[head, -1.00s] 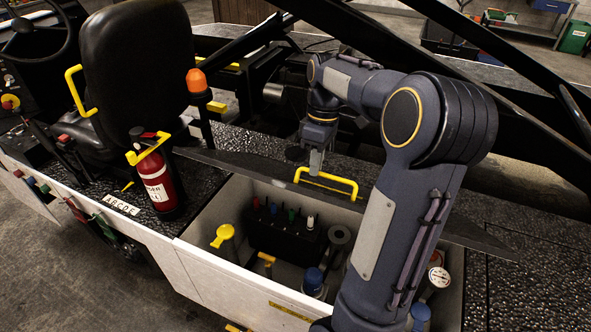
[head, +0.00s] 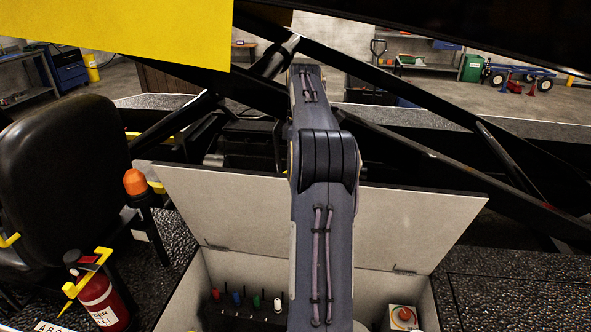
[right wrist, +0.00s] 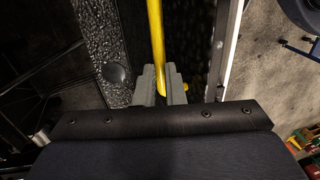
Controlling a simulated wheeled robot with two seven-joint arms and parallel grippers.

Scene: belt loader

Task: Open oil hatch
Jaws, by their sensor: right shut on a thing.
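The oil hatch lid (head: 225,210) stands raised and steeply tilted back along the rear of the compartment, its pale inner face toward me. The open compartment (head: 178,305) shows below it. My right arm reaches over the lid in the head view, and its gripper is hidden behind it there. In the right wrist view my right gripper (right wrist: 163,82) is shut on the yellow handle (right wrist: 155,35), which runs between its two grey fingers. My left gripper is in neither view.
Several coloured caps (head: 235,298) and an orange-topped part (head: 404,315) sit inside the compartment. A fire extinguisher (head: 100,298), a seat (head: 55,175) and an orange beacon (head: 136,182) stand left. Black diagonal beams (head: 400,95) cross behind the lid.

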